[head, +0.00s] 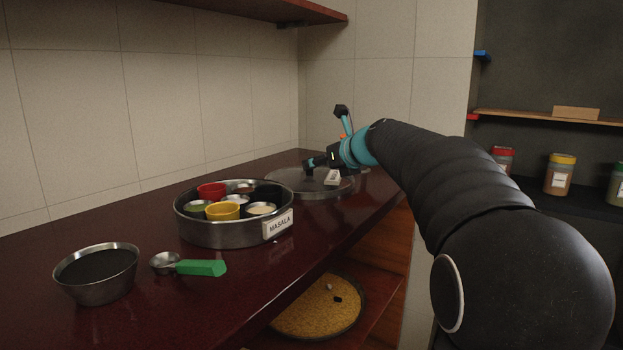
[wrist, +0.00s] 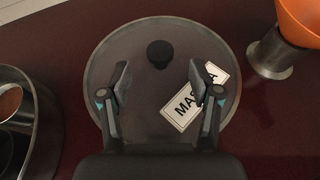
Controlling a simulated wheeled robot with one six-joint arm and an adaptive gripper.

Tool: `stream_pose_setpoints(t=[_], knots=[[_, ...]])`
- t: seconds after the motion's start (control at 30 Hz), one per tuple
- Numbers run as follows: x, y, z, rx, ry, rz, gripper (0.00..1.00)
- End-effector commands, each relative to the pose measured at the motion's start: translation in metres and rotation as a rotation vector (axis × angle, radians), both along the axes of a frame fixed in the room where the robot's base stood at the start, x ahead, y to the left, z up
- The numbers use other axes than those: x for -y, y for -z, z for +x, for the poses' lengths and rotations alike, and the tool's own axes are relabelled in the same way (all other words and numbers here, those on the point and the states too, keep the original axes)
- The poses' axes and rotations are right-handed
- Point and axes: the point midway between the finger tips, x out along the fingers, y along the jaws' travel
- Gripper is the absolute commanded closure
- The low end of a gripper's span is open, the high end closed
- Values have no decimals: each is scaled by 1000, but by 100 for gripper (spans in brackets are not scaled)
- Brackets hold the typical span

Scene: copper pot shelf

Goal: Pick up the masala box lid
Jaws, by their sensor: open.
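The masala box lid (wrist: 150,100) is a round, clear grey disc with a dark knob (wrist: 160,54) and a white label (wrist: 196,96). It lies on the dark red counter behind the masala box in the head view (head: 290,188). My gripper (wrist: 159,72) is open above the lid in the wrist view, its two fingers apart on either side of the knob's near side. In the head view my gripper (head: 312,165) is over the lid, partly hidden by my arm. Whether the fingers touch the lid is unclear.
The round steel masala box (head: 215,232) with several small coloured cups stands nearer on the counter. A steel bowl (head: 97,275) and a green-handled scoop (head: 200,267) lie in front. An orange funnel-like thing (wrist: 300,20) on a steel base stands right of the lid.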

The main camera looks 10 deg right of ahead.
Motion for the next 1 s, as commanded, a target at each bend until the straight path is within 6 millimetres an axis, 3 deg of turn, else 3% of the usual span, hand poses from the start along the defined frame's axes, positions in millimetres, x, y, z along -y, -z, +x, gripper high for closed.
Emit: stream_pose_setpoints(t=[0.27, 0.57, 0.8, 0.83, 1.0], knots=[[-7, 7, 12, 0, -2, 0, 37], [-20, 25, 45, 0, -4, 1, 37], [-22, 26, 48, 1, -4, 0, 37], [-22, 26, 48, 1, -4, 0, 39], [-21, 26, 48, 0, -4, 0, 82]])
